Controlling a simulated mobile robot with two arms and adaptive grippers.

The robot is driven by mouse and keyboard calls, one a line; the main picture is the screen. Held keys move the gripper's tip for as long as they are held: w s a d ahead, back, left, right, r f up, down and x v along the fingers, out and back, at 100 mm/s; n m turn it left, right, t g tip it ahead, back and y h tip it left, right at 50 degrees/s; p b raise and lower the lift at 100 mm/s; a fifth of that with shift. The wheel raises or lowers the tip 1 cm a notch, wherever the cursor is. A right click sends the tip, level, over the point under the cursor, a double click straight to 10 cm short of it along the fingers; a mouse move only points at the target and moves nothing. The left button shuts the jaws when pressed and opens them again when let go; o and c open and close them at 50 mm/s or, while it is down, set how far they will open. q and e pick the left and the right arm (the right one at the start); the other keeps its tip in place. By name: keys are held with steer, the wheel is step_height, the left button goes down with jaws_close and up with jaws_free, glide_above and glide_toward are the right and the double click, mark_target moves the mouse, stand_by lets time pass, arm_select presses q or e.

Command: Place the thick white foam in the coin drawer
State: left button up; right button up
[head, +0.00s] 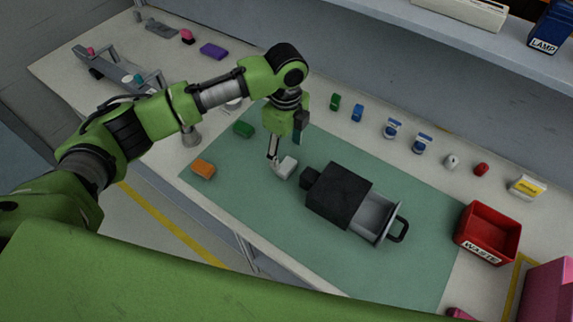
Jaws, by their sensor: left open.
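A thick white foam block (286,166) lies on the green mat, left of the black dashboard module. My left gripper (274,160) is open and points down at the foam, with a finger at its left side. I cannot tell whether it touches the foam. The module (337,193) holds a grey coin drawer (374,215), pulled out at its right end, with a black handle (399,229). The visible part of the drawer looks empty. My right gripper does not show.
An orange block (203,169) and a green block (243,129) lie on the mat (275,215) at the left. A red waste bin (487,233) stands at the right. Several small items line the back, including a blue one (357,113). The mat in front of the module is clear.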

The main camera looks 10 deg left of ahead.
mark_target(286, 166)
arm_select(q)
steer(key=shift+f, duration=0.25)
steer(key=f+p, duration=0.1)
steer(key=f, duration=0.1)
steer(key=f+p, duration=0.1)
steer(key=f, duration=0.1)
steer(key=shift+s+d, duration=0.15)
steer(key=shift+s, duration=0.25)
steer(key=shift+f, duration=0.5)
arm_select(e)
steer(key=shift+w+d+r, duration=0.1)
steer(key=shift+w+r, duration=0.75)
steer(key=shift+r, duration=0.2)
arm_select(q)
steer(key=c, duration=0.9)
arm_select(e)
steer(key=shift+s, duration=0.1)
